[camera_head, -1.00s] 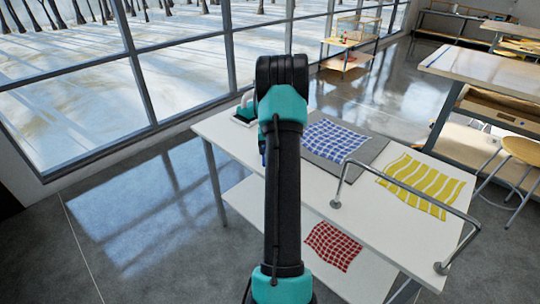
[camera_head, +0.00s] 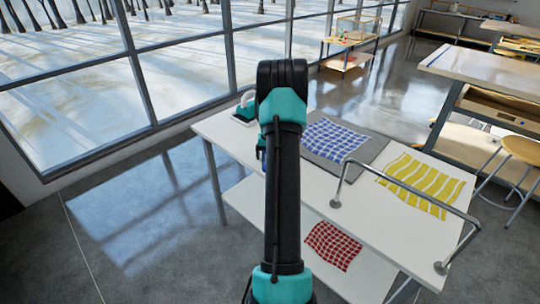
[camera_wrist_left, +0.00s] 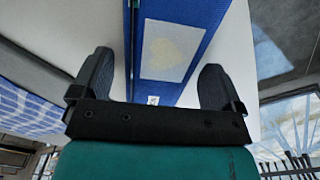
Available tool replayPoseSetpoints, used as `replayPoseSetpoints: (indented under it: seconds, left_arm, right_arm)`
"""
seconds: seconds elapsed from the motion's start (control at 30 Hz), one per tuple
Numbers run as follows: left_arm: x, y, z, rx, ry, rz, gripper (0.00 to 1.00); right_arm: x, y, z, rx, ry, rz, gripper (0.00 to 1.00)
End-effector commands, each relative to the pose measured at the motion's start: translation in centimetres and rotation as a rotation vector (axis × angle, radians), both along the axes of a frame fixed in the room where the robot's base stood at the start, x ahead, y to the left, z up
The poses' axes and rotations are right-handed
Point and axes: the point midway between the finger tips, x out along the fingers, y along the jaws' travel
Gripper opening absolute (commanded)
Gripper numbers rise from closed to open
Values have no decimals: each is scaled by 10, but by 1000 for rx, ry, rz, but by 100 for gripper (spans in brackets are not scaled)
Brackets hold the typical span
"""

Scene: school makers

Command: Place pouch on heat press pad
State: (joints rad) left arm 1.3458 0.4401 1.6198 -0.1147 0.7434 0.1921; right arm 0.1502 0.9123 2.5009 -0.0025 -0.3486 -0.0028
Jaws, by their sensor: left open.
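The blue pouch (camera_wrist_left: 192,60), with a cream patch and a dark line along its left side, lies on the white table in the left wrist view. My left gripper (camera_wrist_left: 157,62) is open, with one finger on either side of the pouch's near end. Contact cannot be told. In the head view my own arm hides the pouch and gripper, apart from a bit of blue beside the arm. The grey heat press pad (camera_head: 371,151) lies right of the arm with a blue checked cloth (camera_head: 334,139) on it. It also shows at left in the wrist view (camera_wrist_left: 45,80).
A teal and white press tool (camera_head: 244,113) stands at the table's far left corner. A yellow striped cloth (camera_head: 420,184) lies right of the pad. A metal rail (camera_head: 405,184) rises along the near edge. A red checked cloth (camera_head: 332,246) lies on the lower shelf.

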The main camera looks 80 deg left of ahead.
Motion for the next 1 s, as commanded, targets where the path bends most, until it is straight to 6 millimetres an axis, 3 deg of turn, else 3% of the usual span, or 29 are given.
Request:
replayPoseSetpoints:
  seconds: [0.2,0.37,0.8,1.0]
  left_arm:
    - [0,0,3,1,0,0,93]
    - [0,1,16,3,0,0,93]
    - [0,0,94,4,-1,0,93]
    - [0,0,118,2,0,0,93]
  right_arm:
    - [0,0,0,0,0,0,93]
    - [0,0,0,0,0,0,93]
    - [0,0,0,0,0,0,93]
    - [0,0,0,0,0,0,93]
